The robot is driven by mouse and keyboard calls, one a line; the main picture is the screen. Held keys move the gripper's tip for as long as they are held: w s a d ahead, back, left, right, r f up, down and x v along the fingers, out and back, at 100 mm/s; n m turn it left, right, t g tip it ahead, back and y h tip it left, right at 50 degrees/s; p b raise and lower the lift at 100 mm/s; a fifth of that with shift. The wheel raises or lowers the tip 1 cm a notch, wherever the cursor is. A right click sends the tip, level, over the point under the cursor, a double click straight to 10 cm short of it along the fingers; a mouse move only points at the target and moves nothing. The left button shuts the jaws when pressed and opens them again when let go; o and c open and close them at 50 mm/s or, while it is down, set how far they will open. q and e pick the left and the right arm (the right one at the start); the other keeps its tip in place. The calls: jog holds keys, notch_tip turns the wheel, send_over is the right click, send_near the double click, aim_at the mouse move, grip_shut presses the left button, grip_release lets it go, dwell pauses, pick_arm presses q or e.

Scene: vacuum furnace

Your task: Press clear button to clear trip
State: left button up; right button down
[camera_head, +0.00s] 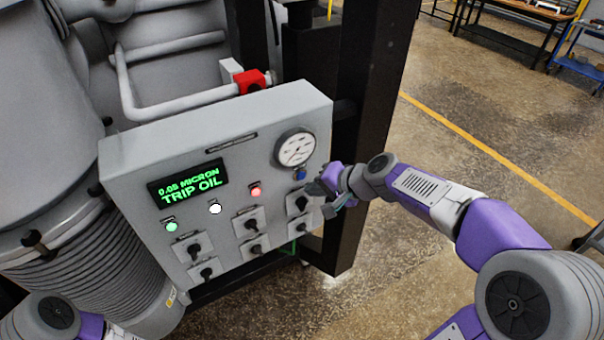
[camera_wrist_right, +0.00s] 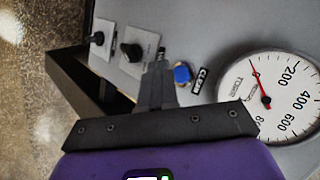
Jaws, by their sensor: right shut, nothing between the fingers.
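The control panel (camera_head: 225,135) is a grey box with a black display (camera_head: 187,183) that reads "0.05 MICRON TRIP OIL" in green. A blue button (camera_head: 300,174) sits below the round gauge at the panel's right side. In the right wrist view the blue button (camera_wrist_right: 182,74) is beside a small black label (camera_wrist_right: 200,80) that seems to read CLEAR. My right gripper (camera_head: 313,190) is shut and empty, at the panel's right edge close to the button. In the wrist view its fingertips (camera_wrist_right: 161,56) lie just left of the button; contact cannot be told. My left gripper is out of view.
The gauge (camera_head: 295,148) is above the button. Green (camera_head: 171,227), white (camera_head: 215,209) and red (camera_head: 256,192) round lights or buttons and several black knobs (camera_head: 250,223) are on the panel. A dark post (camera_head: 372,110) stands behind its right edge. Open floor lies to the right.

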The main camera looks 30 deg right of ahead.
jog(key=shift+w, duration=0.65)
jog(key=shift+w, duration=0.15)
dwell(1.5)
jog(key=shift+w+a, duration=0.1)
jog(key=shift+w, duration=0.15)
jog(key=shift+w, duration=0.35)
dwell(0.7)
jog(key=shift+s, duration=0.8)
jog(key=shift+s+d+b, duration=0.15)
jog(key=shift+s+b, duration=0.35)
jog(key=shift+s, duration=0.75)
jog(key=shift+s+d+b, duration=0.1)
jog(key=shift+s+b, duration=0.35)
jog(key=shift+s, duration=0.75)
